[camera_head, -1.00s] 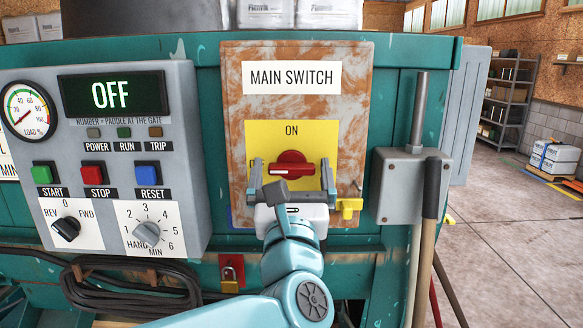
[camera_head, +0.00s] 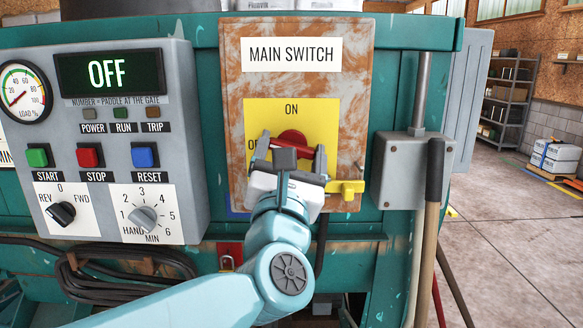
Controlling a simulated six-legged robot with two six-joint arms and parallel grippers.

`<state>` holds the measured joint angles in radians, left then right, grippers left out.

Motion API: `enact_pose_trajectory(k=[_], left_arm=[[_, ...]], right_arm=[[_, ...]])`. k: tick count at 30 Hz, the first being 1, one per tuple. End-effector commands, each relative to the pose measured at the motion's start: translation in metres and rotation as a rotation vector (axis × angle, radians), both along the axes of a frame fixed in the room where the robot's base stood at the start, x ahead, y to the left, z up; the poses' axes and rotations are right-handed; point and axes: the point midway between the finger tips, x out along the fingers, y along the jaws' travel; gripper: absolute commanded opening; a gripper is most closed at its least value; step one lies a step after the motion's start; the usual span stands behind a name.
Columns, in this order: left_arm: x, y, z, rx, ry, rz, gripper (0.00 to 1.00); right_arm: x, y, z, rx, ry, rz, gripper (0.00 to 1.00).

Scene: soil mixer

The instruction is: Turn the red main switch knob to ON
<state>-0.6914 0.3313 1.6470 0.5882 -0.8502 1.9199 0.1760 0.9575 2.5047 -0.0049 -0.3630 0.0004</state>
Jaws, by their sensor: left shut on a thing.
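The red main switch knob (camera_head: 292,137) sits on a yellow plate (camera_head: 325,118) under the MAIN SWITCH label. ON is printed above the knob, and a partly covered "O" shows at its left. My left gripper (camera_head: 292,155) is in front of the knob, with one finger at each side, shut on it. My right gripper is not in view.
The control panel (camera_head: 180,190) at left has a display (camera_head: 108,73) reading OFF, buttons and two dials.

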Motion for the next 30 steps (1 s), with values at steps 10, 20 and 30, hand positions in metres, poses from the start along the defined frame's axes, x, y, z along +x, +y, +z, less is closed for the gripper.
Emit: enact_pose_trajectory(k=[10,20,30], left_arm=[[0.000,0.001,0.000,0.329,0.000,0.001,0.49],[0.001,0.002,0.004,0.643,0.002,0.002,0.49],[0.001,0.002,0.008,0.960,0.003,0.000,0.49]], right_arm=[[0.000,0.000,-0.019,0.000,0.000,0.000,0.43],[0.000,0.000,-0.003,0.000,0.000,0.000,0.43],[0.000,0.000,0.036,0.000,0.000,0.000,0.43]])
